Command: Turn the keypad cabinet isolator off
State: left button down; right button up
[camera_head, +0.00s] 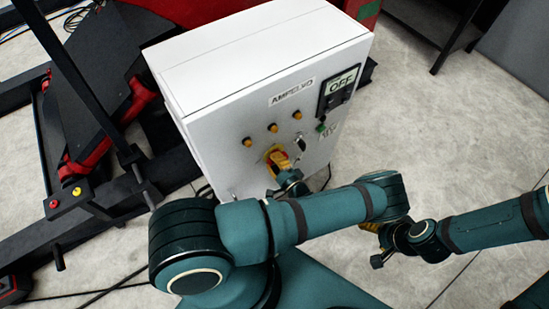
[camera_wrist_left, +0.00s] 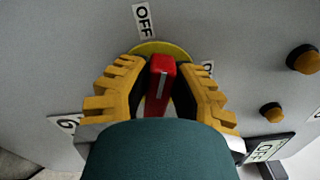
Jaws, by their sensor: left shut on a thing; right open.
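The white keypad cabinet (camera_head: 255,85) stands upright in the head view. Its isolator is a red handle (camera_wrist_left: 161,78) on a yellow round plate (camera_wrist_left: 150,48) low on the front face. My left gripper (camera_head: 279,160) is shut on the red handle, with yellow ridged fingers on both sides of it in the left wrist view (camera_wrist_left: 160,95). The handle's white line runs nearly up and down in that view, with an OFF label (camera_wrist_left: 143,20) above the plate. Part of the plate is hidden by the fingers. My right gripper (camera_head: 378,240) is open, away from the cabinet at the lower right.
A dark panel (camera_head: 338,90) reading OFF sits at the cabinet's upper right. Several orange round fittings (camera_head: 272,128) and a green one (camera_head: 321,128) are on the front. A black frame with red parts (camera_head: 100,140) stands left. Clear floor (camera_head: 440,130) lies right.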

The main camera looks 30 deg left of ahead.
pick_arm(q)
jog(key=shift+f+n+p, duration=0.25)
jog(key=shift+n+p, duration=0.2)
jog(key=shift+n, duration=1.35)
jog(key=c, duration=0.8)
grip_release()
jog(key=shift+a+f, duration=0.1)
